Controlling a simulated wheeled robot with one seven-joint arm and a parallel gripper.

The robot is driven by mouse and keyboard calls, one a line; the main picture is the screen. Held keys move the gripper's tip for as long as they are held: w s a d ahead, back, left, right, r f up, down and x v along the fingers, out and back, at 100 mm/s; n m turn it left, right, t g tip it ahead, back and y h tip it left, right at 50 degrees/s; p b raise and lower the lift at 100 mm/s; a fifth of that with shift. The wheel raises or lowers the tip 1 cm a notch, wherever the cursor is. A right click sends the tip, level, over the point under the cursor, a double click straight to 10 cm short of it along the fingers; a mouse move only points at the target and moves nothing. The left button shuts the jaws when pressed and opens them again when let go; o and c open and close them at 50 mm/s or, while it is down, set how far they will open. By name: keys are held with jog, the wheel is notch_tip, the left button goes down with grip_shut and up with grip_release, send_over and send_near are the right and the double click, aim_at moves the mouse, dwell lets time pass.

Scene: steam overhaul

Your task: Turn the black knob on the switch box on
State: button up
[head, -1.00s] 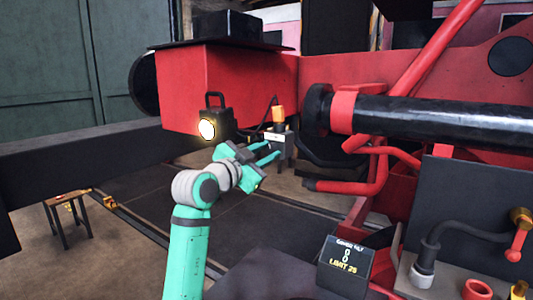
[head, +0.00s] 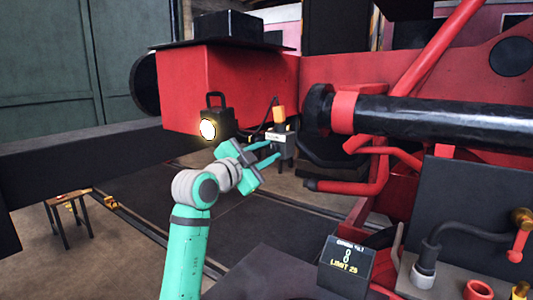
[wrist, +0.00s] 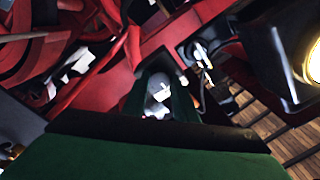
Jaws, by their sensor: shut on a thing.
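The switch box (head: 286,138) is a small grey box with a pale label, below an orange lamp, in the middle of the head view. My gripper (head: 274,150) reaches it from the left, with both teal fingers at its front. The black knob is hidden or too small to make out in the head view. In the wrist view, my gripper (wrist: 158,88) has its two dark green fingers on either side of a rounded knob (wrist: 158,97), which looks grey in the light and bears a white mark. The fingers are shut on it. Its exact setting cannot be told.
A lit lantern (head: 209,124) hangs on the red buffer beam (head: 235,85), just left of my gripper. A thick black cylinder (head: 440,118) and red pipes (head: 378,172) are close on the right. A small table (head: 68,198) stands far left.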

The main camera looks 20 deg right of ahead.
jog(key=o, duration=1.1)
jog(key=shift+d+r, duration=0.1)
jog(key=shift+c, duration=0.2)
jog(key=shift+s, duration=0.1)
jog(key=shift+s+a, duration=0.15)
jog(key=shift+a, duration=0.25)
jog(key=v, duration=1)
